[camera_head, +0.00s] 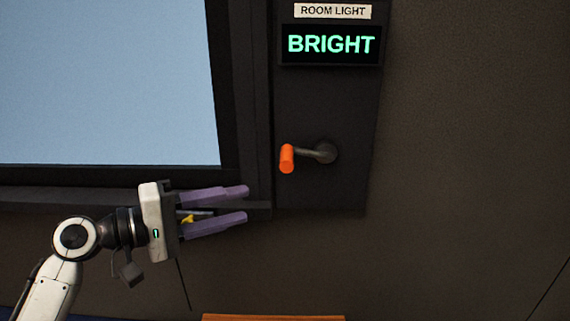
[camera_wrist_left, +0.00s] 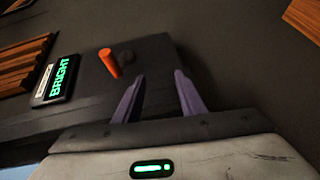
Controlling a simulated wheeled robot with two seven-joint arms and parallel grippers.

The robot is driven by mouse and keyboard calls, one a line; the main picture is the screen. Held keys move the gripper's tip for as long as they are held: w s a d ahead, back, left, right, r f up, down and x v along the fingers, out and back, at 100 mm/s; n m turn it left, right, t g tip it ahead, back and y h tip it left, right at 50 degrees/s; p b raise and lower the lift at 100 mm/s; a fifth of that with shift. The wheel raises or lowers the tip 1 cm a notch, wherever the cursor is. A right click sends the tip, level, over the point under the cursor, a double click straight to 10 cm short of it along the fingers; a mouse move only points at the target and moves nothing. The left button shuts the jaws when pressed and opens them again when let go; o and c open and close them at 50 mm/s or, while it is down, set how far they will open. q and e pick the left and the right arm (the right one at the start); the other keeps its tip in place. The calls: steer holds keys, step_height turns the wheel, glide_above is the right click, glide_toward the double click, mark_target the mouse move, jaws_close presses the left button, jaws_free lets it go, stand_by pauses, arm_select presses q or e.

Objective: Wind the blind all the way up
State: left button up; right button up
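A crank with an orange handle (camera_head: 287,158) is mounted on a dark panel (camera_head: 322,190); its grey arm runs right to a round hub (camera_head: 326,151). The orange handle also shows in the left wrist view (camera_wrist_left: 109,62). The window (camera_head: 105,80) at the left shows plain light blue, with no blind visible in the part in view. My left gripper (camera_head: 247,205) is open and empty, below and left of the handle, apart from it. Its purple fingers (camera_wrist_left: 160,88) show in the left wrist view. My right gripper is not in view.
A display (camera_head: 331,45) above the crank reads BRIGHT under a ROOM LIGHT label (camera_head: 333,11). The dark window frame (camera_head: 232,100) borders the panel. An orange-brown edge (camera_head: 272,318) shows at the bottom. The wall right of the panel is bare.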

arm_select(q)
steer(key=g+h, duration=0.2)
glide_toward(285, 159)
steer(key=w+f, duration=0.2)
steer(key=shift+m, duration=0.4)
steer(key=x, duration=0.3)
steer(key=p+x, duration=0.1)
steer(key=x, duration=0.6)
steer(key=shift+w+r+p, duration=0.15)
steer(key=shift+r+p, duration=0.2)
steer(key=shift+r, duration=0.05)
jaws_close()
